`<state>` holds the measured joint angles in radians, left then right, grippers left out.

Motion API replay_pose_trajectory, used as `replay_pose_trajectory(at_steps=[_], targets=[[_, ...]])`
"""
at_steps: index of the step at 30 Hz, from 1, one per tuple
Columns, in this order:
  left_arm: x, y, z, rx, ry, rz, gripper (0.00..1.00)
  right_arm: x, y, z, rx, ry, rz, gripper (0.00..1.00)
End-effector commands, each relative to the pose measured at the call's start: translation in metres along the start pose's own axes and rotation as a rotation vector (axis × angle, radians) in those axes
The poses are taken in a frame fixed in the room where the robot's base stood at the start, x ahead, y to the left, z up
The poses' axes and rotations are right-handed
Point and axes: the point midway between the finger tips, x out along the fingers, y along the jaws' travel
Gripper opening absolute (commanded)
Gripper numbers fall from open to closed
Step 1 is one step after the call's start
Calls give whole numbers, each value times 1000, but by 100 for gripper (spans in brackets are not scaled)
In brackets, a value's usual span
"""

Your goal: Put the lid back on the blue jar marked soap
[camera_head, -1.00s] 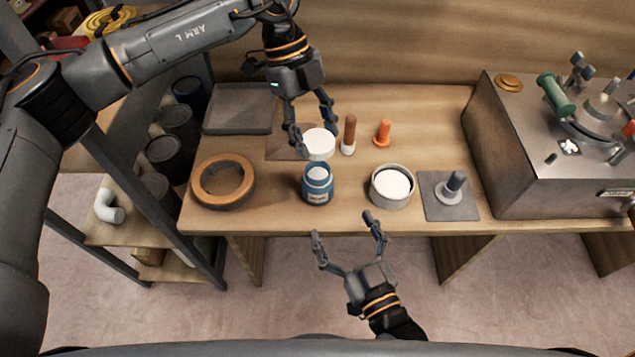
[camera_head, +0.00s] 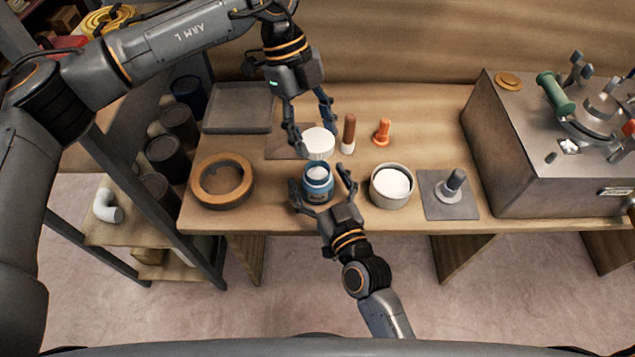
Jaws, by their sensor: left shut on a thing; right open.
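The blue jar (camera_head: 318,184) stands upright and open on the wooden workbench, with pale contents showing in its mouth. Its label is partly hidden by my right gripper. The white lid (camera_head: 319,143) is held by my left gripper (camera_head: 310,138), which is shut on it, just behind the jar and apart from it. My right gripper (camera_head: 322,193) is open, with its fingers on either side of the jar at the bench's front edge. I cannot tell whether the fingers touch the jar.
An orange-brown ring (camera_head: 223,181) lies left of the jar. A white-filled tub (camera_head: 391,186) stands to its right, beside a grey pad (camera_head: 449,195) with a plunger-like piece. A brown-handled tool (camera_head: 349,134) and an orange plug (camera_head: 382,132) stand behind. A grey tray (camera_head: 238,108) lies back left.

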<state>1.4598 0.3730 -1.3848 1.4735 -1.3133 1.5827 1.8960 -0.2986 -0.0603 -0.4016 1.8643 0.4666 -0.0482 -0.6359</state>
Motion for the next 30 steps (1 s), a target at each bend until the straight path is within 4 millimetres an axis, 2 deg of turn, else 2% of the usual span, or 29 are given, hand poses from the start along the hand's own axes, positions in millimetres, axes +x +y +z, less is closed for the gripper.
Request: replay_pose_trajectory(at_steps=[6,18,23,30], targets=[[0,0,0,0,0,0,34,0,0,0,0,0,0,87],[0,0,0,0,0,0,34,0,0,0,1,0,0,5],[5,0,2,-1,1,1,34,0,0,0,1,0,0,5],[37,0,14,-2,8,3,34,0,0,0,1,0,0,5]])
